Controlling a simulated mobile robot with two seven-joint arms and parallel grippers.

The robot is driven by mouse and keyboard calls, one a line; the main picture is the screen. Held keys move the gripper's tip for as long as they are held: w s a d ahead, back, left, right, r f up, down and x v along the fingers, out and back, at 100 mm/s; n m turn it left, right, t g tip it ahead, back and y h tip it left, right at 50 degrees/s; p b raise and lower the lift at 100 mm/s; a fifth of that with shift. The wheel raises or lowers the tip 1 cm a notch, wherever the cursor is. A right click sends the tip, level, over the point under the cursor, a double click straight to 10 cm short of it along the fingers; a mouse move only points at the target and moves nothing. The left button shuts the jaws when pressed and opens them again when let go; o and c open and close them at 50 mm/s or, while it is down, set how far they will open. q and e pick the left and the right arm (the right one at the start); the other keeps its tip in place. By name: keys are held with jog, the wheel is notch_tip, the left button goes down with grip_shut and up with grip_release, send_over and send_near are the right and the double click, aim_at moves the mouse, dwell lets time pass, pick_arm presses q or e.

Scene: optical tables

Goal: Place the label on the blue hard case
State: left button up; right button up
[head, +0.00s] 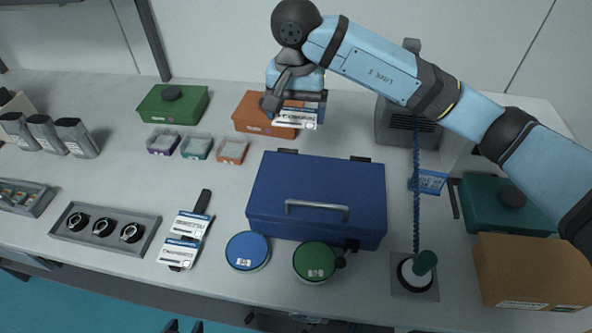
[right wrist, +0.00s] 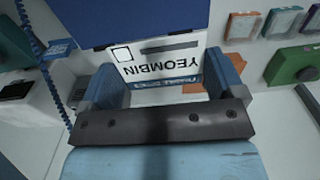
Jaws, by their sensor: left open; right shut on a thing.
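The blue hard case (head: 318,181) lies closed in the middle of the table, its handle toward the front. Part of it shows as a dark blue panel at the top of the right wrist view (right wrist: 140,18). My right gripper (head: 298,104) is shut on a white label (head: 296,119) printed YEOMBIN, behind the case and above the table. The label also shows between the fingers in the right wrist view (right wrist: 160,63). It is apart from the case in the head view. My left gripper (head: 184,326) shows only its tips at the bottom edge, open and empty.
More white labels (head: 190,224) lie on a dark holder left of the case. Blue (head: 247,251) and green (head: 314,261) round tins stand close in front of it. An orange case (head: 251,111) and small trays (head: 197,147) lie behind left; a cardboard box (head: 530,270) stands front right.

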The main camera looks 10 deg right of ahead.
jog(key=p, duration=0.1)
send_over(296, 173)
notch_tip(296, 173, down, 13)
jog(key=shift+r, duration=0.2)
pick_arm(q)
jog(key=shift+w+a+r+p, duration=0.1)
jog(key=shift+a+r+p, duration=0.1)
jog(key=shift+r, duration=0.3)
jog(key=shift+w+a+r+p, duration=0.1)
jog(key=shift+r+p, duration=0.05)
jog(key=shift+r, duration=0.3)
pick_arm(e)
jog(key=shift+f, duration=1.85)
